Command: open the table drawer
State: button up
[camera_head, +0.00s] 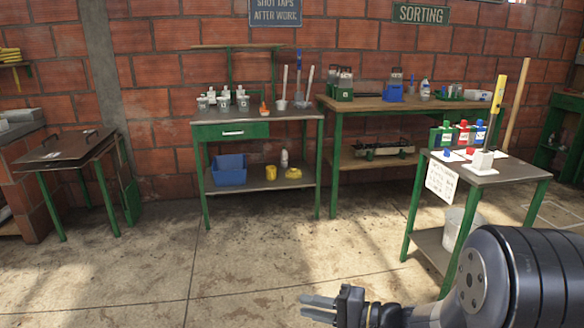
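The table (300,115) stands against the brick wall, left of centre, with green legs and a grey top. Its drawer (206,133) has a green front and looks closed, flush under the left half of the top. A pale bar handle (233,133) runs across the drawer front. My gripper (316,307) is low in the picture, in front of the table and well apart from the drawer. Its two grey fingers point left with a gap between them, and nothing shows between them.
Bottles and tools crowd the tabletop. A blue bin (229,171) and yellow items sit on its lower shelf. A wooden-topped bench (420,104) adjoins at right. A smaller green-legged table (505,172) stands near my arm. The concrete floor before the drawer is clear.

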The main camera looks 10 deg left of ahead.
aim_at(249, 130)
jog(key=i+j+u, duration=0.3)
jog(key=i, duration=0.2)
jog(key=i+j+u, duration=0.2)
jog(key=i+u, duration=0.15)
jog(key=i, duration=0.15)
jog(key=i+u, duration=0.3)
jog(key=i, duration=0.25)
jog(key=i+j+z, duration=0.2)
jog(key=i, duration=0.35)
jog(key=i+z, duration=0.2)
jog(key=i, duration=0.35)
jog(key=i+j+z, duration=0.15)
jog(key=i+j, duration=0.15)
jog(key=i, duration=0.25)
jog(key=i+j+z, duration=0.8)
jog(key=i+l, duration=0.05)
jog(key=l, duration=0.05)
